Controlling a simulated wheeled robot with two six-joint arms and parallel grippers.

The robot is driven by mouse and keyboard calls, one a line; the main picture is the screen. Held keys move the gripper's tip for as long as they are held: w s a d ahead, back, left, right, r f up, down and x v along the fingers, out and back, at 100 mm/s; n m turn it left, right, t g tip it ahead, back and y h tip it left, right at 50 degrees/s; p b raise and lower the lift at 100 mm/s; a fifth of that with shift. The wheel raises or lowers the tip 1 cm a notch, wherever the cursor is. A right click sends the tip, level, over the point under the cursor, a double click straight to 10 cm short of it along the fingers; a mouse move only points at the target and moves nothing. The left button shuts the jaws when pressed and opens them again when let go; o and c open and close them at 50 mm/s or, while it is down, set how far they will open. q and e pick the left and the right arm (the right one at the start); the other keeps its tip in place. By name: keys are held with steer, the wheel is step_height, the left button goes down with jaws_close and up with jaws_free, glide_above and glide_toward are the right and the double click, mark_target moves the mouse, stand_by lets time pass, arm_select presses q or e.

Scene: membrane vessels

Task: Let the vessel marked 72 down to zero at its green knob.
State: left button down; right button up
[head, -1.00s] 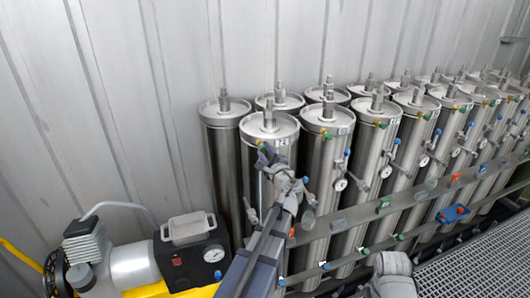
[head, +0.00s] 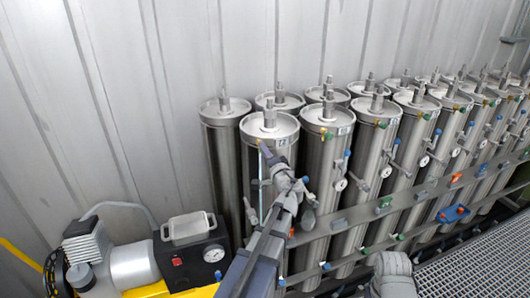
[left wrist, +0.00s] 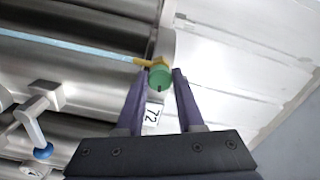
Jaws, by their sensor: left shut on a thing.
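The vessel marked 72 (head: 251,165) is the steel cylinder at the front left end of the rack. Its label (left wrist: 153,115) reads 72 in the left wrist view. The green knob (left wrist: 159,77) has a dark mark on its face and a yellow spout (left wrist: 142,62) at its side. My left gripper (head: 263,148) is at the upper front of this vessel. Its two purple fingers (left wrist: 158,80) close on the green knob from both sides. A thin pale blue streak (left wrist: 80,48) runs from the spout down along the vessel.
More steel vessels (head: 325,170) stand close on the right, with small valves and gauges. A grey rail (head: 345,215) crosses in front of them. A pump with a gauge box (head: 195,262) stands at lower left. A grating (head: 480,260) lies at lower right.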

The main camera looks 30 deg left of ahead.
arm_select(q)
steer(key=shift+n, duration=0.7)
steer(key=shift+f+n, duration=0.1)
steer(key=shift+n, duration=0.2)
steer(key=c, duration=0.5)
jaws_free()
steer(key=v, duration=0.8)
